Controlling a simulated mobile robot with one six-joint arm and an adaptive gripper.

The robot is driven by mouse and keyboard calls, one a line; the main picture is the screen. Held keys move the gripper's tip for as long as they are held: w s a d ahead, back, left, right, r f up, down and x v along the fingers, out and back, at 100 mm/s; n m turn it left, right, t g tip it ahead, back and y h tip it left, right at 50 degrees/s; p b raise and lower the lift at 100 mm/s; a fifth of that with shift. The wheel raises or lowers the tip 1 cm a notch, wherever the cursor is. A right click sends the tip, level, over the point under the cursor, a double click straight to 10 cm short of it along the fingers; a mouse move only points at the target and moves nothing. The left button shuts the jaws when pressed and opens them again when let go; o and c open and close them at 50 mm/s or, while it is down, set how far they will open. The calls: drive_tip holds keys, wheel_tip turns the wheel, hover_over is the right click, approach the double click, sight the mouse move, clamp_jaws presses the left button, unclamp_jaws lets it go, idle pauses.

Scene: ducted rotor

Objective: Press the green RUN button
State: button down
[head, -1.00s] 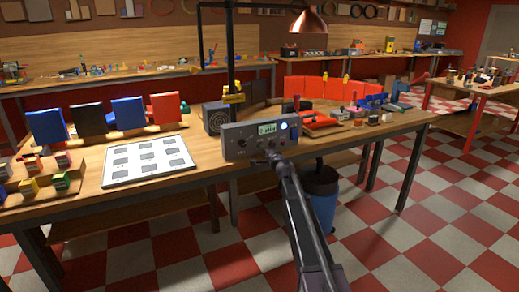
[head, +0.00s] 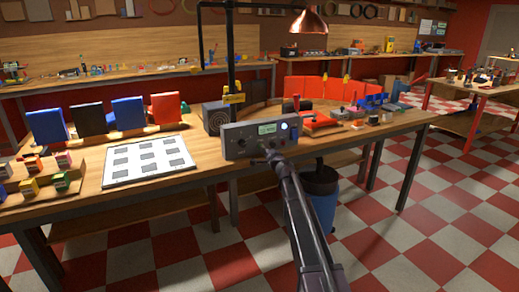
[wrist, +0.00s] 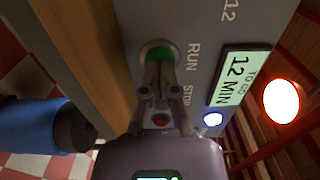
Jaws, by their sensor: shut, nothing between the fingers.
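The grey control box (head: 232,142) stands at the front edge of the workbench (head: 95,205). In the wrist view its face (wrist: 203,62) shows sideways. The green RUN button (wrist: 160,51) sits in a silver ring beside the word RUN. My gripper (wrist: 160,66) is shut and empty, its fingertips over the near part of the green button. I cannot tell whether they touch or press it. The red STOP button (wrist: 160,120) shows between my fingers, further back. In the head view my gripper (head: 268,152) is at the box's front, covering the button.
The box's display (wrist: 240,78) reads "TO GO 12 MIN", and a blue-white lamp (wrist: 212,119) glows beside it. A white sheet with grey squares (head: 112,176) lies left of the box. A blue bin (head: 322,205) stands on the floor to the right.

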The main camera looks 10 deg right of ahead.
drive_tip(key=v, duration=0.6)
drive_tip(key=shift+s, duration=0.35)
idle(0.4)
drive_tip(key=shift+d, duration=0.1)
idle(0.4)
drive_tip(key=s+a+f+n+g+y, duration=0.1)
drive_tip(key=s+a+f+n+g, duration=0.25)
drive_tip(key=s, duration=0.35)
drive_tip(key=s+a+f+n+g, duration=0.3)
drive_tip(key=s+f+n, duration=0.1)
drive_tip(key=s, duration=0.3)
drive_tip(key=s+a+f+n+g+y, duration=0.1)
drive_tip(key=s+a+f+n+g, duration=0.25)
drive_tip(key=s, duration=0.35)
drive_tip(key=s+d+f+n+g+h, duration=0.1)
drive_tip(key=s+d+f+g+h, duration=0.15)
drive_tip(key=s, duration=0.45)
drive_tip(key=s+d+f+n+g+h, duration=0.1)
drive_tip(key=s+d+f+g+h, duration=0.15)
drive_tip(key=s, duration=0.45)
drive_tip(key=s+d+f+n+g+h, duration=0.1)
drive_tip(key=s+d+f+g+h, duration=0.15)
drive_tip(key=s, duration=0.55)
wheel_tip(320, 180, up, 22)
drive_tip(key=d+p, duration=0.1)
drive_tip(key=p, duration=2)
drive_tip(key=shift+f, duration=0.25)
